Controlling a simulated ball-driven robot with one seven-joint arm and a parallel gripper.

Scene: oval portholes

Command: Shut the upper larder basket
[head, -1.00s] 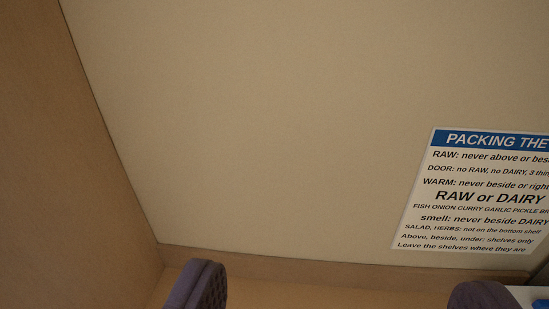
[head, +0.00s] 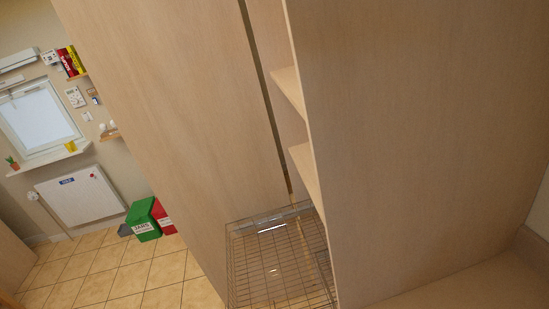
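A wire larder basket (head: 280,262) stands pulled out from a tall wooden cabinet (head: 420,130), low in the middle of the head view. Its near part is cut off by the bottom edge of the picture. I cannot tell whether it is the upper basket, as no second basket shows. A pale bar (head: 268,222) runs along its far side. The gripper is out of the picture.
A tall wooden panel (head: 180,100) stands left of the basket. Shelf edges (head: 304,172) show in the gap. Tiled floor (head: 120,275), a green bin (head: 142,220), a red bin (head: 162,214) and a radiator (head: 80,196) lie at left. A pale surface (head: 460,275) is at lower right.

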